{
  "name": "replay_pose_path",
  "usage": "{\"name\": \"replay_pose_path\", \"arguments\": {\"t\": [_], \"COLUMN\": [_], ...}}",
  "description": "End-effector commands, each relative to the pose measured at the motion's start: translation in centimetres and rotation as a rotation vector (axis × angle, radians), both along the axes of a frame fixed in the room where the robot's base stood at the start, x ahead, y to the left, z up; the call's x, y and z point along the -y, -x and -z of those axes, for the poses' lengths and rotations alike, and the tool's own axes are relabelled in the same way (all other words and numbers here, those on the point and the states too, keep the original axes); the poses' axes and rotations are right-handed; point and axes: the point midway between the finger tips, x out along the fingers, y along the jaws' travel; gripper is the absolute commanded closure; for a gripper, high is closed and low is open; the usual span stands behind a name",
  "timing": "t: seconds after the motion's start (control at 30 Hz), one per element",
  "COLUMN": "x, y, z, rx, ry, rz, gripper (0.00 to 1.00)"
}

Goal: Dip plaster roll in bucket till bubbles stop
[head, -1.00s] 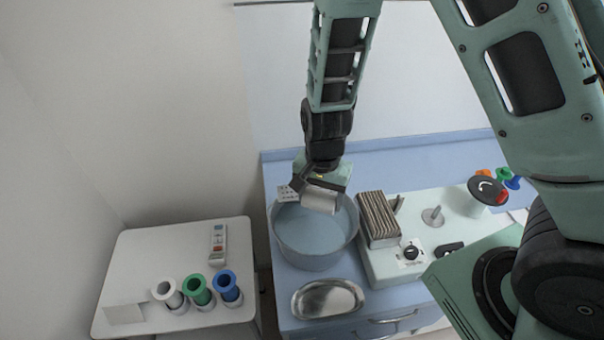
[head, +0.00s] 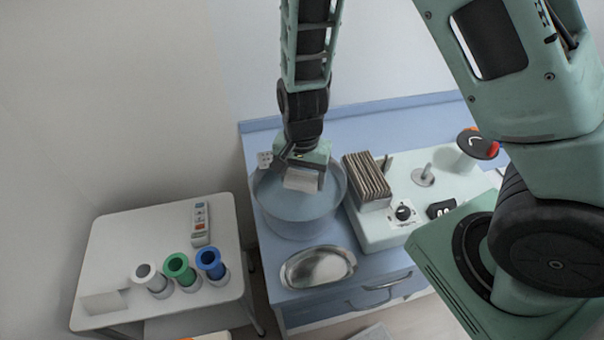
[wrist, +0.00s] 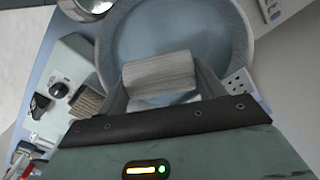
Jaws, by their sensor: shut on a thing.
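The plaster roll (head: 301,180) is a pale, short cylinder. My gripper (head: 304,172) is shut on it, at the bucket's opening. The bucket (head: 300,228) is wide and grey with bluish water inside, standing on the blue counter. In the wrist view the plaster roll (wrist: 159,76) lies across the jaws, with the bucket's rim (wrist: 243,40) around the water behind it. No bubbles can be made out. I cannot tell whether the roll touches the water.
An oval metal tray (head: 318,267) lies in front of the bucket. Right of it stands a pale machine (head: 385,230) with a knob and a stack of brown-grey strips (head: 367,178). Left is a white trolley (head: 130,235) with a remote (head: 200,222) and white, green and blue rolls.

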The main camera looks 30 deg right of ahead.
Motion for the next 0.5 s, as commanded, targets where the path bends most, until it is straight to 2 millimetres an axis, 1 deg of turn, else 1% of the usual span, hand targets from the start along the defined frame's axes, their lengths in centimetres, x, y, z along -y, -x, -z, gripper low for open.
{"name": "replay_pose_path", "arguments": {"t": [0.03, 0.5], "x": [0.0, 0.0], "y": [0.0, 0.0], "z": [0.9, 5.4], "rx": [0.000, 0.000], "ry": [0.000, 0.000], "rz": [0.000, 0.001], "gripper": [0.57, 0.57]}}
